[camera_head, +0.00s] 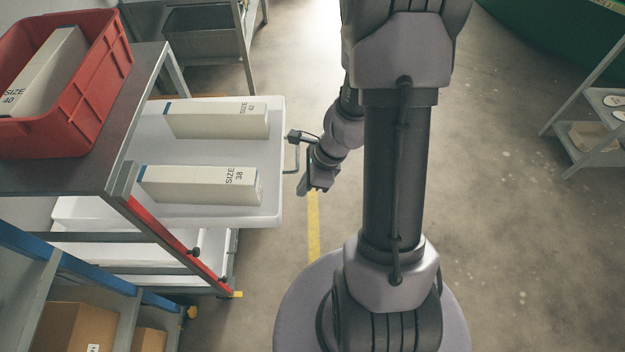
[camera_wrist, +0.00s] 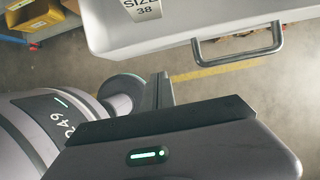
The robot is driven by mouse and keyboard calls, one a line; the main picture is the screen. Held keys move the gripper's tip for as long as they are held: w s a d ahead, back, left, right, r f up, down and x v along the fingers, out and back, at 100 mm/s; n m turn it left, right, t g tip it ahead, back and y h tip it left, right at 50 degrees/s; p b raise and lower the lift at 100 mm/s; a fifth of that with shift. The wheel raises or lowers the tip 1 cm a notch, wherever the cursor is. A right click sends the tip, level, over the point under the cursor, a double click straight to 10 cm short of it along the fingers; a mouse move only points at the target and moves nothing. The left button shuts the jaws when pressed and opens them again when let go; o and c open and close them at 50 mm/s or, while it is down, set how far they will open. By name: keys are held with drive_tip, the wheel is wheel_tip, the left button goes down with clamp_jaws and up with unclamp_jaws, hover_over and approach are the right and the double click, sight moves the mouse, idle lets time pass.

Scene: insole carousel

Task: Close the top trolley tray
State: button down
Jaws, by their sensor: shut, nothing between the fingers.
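The white top trolley tray (camera_head: 277,160) is pulled out to the right from under the trolley's dark top. It carries two long boxes, one marked SIZE 42 (camera_head: 205,120) and one marked SIZE 38 (camera_head: 195,186). Its grey handle (camera_head: 293,160) is on the right end; it also shows in the wrist view (camera_wrist: 240,58). My gripper (camera_head: 304,187) is shut and empty, just right of the tray's front end, beside the handle and apart from it. In the wrist view its dark fingers (camera_wrist: 164,90) are below the tray front; their exact gap to it is hard to tell.
A red crate (camera_head: 85,105) with a SIZE 40 box stands on the trolley top (camera_head: 150,62). Lower white trays (camera_head: 75,212) sit beneath. A shelf with cardboard boxes (camera_head: 75,325) is at lower left, a rack (camera_head: 590,150) at far right.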

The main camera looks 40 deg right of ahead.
sight(181, 188)
drive_tip(key=shift+w+a+r, duration=0.1)
drive_tip(key=shift+w+a, duration=0.4)
drive_tip(key=shift+a, duration=0.2)
drive_tip(key=shift+w+a+r, duration=0.1)
drive_tip(key=shift+w+a, duration=0.35)
drive_tip(key=shift+a, duration=0.25)
drive_tip(key=shift+w+a, duration=0.3)
drive_tip(key=shift+a, duration=0.2)
drive_tip(key=w+a+p, duration=0.2)
drive_tip(key=w+a, duration=0.3)
drive_tip(key=a, duration=0.2)
drive_tip(key=w+a+p, duration=0.2)
drive_tip(key=w+a, duration=0.3)
drive_tip(key=a, duration=0.2)
drive_tip(key=w+a+p, duration=0.2)
drive_tip(key=w+a, duration=0.3)
drive_tip(key=a, duration=0.3)
drive_tip(key=shift+p, duration=0.3)
drive_tip(key=shift+s, duration=0.1)
